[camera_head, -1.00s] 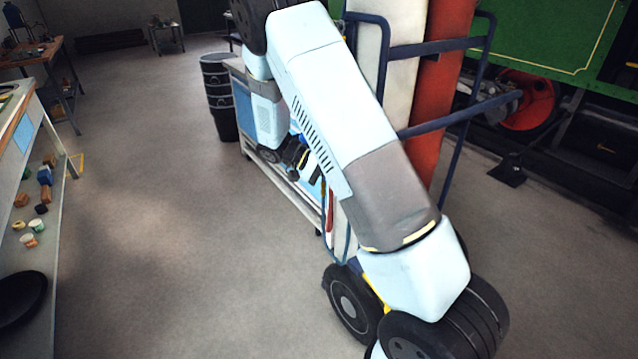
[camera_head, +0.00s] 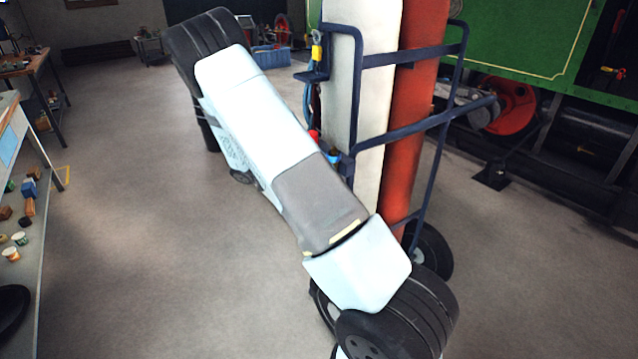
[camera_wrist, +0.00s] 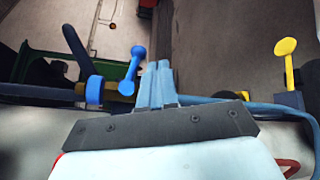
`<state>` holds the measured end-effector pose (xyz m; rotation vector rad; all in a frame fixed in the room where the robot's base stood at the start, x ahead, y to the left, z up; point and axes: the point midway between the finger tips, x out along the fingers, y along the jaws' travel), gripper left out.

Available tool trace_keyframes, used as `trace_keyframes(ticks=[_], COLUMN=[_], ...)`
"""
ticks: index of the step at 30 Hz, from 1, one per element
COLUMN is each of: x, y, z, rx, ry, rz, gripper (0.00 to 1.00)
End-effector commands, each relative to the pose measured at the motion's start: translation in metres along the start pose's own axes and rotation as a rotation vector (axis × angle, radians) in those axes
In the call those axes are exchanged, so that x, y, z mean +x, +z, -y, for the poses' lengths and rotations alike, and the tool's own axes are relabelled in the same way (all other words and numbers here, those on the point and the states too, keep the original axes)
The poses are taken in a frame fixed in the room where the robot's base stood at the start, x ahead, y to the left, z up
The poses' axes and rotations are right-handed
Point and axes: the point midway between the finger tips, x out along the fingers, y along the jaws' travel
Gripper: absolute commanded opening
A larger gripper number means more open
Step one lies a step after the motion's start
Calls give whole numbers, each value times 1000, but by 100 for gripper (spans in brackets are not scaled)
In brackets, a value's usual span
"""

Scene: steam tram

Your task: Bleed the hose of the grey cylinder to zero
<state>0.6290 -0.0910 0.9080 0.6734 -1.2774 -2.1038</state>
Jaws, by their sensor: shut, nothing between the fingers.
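The pale grey-white cylinder (camera_head: 354,95) stands upright in the blue trolley (camera_head: 427,120), beside a red cylinder (camera_head: 418,140). My gripper (camera_wrist: 158,70) has its blue fingers together with nothing between them. In the wrist view a blue lever handle (camera_wrist: 137,56) lies just left of the fingertips, close to them; I cannot tell whether they touch. A blue round knob (camera_wrist: 95,89) is further left. A yellow handle (camera_wrist: 286,48) stands to the right, apart from the fingers. A blue hose (camera_wrist: 270,108) runs right behind the gripper.
The green steam tram (camera_head: 500,40) stands behind the trolley on the right. A bench (camera_head: 18,150) with small items on its lower shelf is at the left edge. A blue crate (camera_head: 271,57) lies further back. Open floor (camera_head: 130,200) spreads between bench and trolley.

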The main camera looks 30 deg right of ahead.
Motion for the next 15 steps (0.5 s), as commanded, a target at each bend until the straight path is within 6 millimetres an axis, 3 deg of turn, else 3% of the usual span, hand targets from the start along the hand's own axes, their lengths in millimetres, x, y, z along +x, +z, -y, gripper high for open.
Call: trace_keyframes(ticks=[2,15], x=[-10,-89], y=[-3,-3], z=[9,7], rx=[0,1], ry=[-1,-4], rz=[5,6], gripper=[0,0])
